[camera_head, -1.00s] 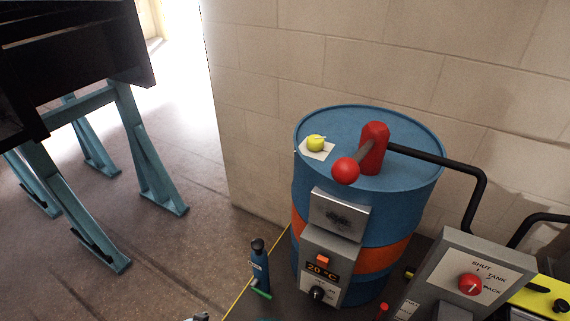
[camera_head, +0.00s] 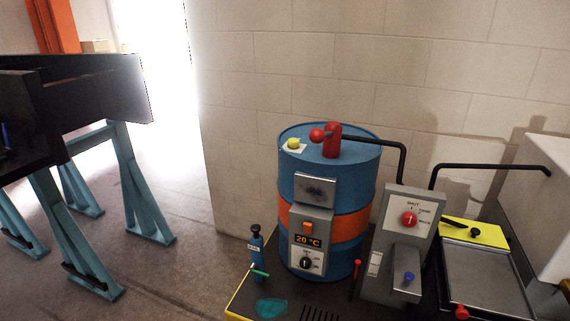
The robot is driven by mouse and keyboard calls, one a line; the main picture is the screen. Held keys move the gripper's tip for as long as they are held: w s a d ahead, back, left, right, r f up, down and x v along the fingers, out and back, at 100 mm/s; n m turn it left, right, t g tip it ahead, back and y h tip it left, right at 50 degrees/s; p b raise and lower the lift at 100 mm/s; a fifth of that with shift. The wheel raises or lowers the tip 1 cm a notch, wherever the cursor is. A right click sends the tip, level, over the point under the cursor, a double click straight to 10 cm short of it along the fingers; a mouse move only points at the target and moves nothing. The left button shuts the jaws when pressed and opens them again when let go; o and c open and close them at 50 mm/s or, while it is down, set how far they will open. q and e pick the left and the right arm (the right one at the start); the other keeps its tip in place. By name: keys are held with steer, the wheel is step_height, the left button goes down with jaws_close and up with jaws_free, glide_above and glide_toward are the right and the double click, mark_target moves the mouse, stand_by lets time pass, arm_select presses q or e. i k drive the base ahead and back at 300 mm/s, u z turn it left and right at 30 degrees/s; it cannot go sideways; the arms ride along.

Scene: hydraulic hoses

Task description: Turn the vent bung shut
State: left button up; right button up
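The vent bung appears to be the small yellow knob (camera_head: 293,142) on a white label on top of the blue drum (camera_head: 357,190), at its left rim. A dark mark crosses the knob, but its setting is too small to read. A red pump head with a red ball handle (camera_head: 332,140) stands on the drum top to the right of the knob. Neither of my grippers shows in the head view, and nothing touches the knob.
A grey control box with a red dial (camera_head: 409,219) stands right of the drum. A black pipe (camera_head: 402,165) runs to it from the pump. A blue bottle (camera_head: 256,245) stands front left. A dark bench on blue legs (camera_head: 143,185) is at left, with bare floor between.

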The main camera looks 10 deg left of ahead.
mark_target(293, 144)
steer(key=k, duration=0.6)
steer(key=u, duration=0.8)
steer(key=i, duration=2.05)
steer(key=z, duration=2.05)
